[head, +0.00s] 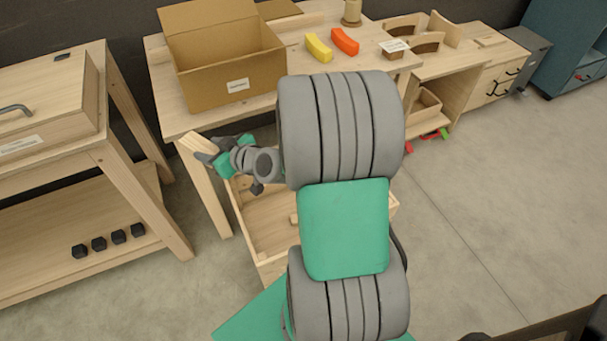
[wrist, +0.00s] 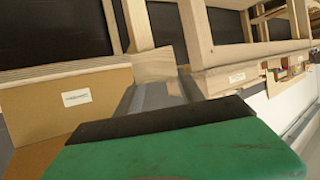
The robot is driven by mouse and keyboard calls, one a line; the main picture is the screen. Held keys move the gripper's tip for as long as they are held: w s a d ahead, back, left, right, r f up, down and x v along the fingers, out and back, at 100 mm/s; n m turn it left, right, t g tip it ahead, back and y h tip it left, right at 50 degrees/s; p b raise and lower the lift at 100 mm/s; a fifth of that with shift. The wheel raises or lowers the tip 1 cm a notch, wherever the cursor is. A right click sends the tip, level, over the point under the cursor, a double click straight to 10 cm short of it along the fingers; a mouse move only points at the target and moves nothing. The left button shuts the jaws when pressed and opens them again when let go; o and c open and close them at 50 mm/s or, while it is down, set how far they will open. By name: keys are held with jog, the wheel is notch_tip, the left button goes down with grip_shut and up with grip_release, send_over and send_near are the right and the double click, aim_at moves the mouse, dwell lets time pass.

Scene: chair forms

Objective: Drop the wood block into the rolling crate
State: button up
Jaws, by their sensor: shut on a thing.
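The wood block (head: 194,142), pale and light brown, is held up at the end of my gripper (head: 210,152), beside the workbench's front left corner. My gripper is shut on it. In the wrist view the block (wrist: 153,65) shows at the tip of the grey finger, behind the green and black gripper body. The rolling crate (head: 274,267), an open light-wood box, stands on the floor under the bench front. My gripper is above and to the left of the crate's back left part.
A cardboard box (head: 236,99), yellow (head: 318,48) and orange (head: 345,41) pieces sit on the workbench (head: 160,72). A wooden rack (head: 175,232) with several dark hex weights on its low shelf stands at left. Floor at right is clear.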

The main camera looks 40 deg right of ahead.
jog(key=s+d+f+m+h+b, duration=0.2)
jog(key=d+f+b, duration=1.1)
jog(key=f, duration=0.5)
jog(key=s+d+f+m+h+b, duration=0.2)
jog(key=d+f+b, duration=1.1)
jog(key=d+f, duration=0.4)
notch_tip(320, 180, down, 2)
jog(key=shift+s+d+f+h, duration=0.15)
jog(key=shift+s+h, duration=0.25)
jog(key=o, duration=1.5)
jog(key=shift+o, duration=0.2)
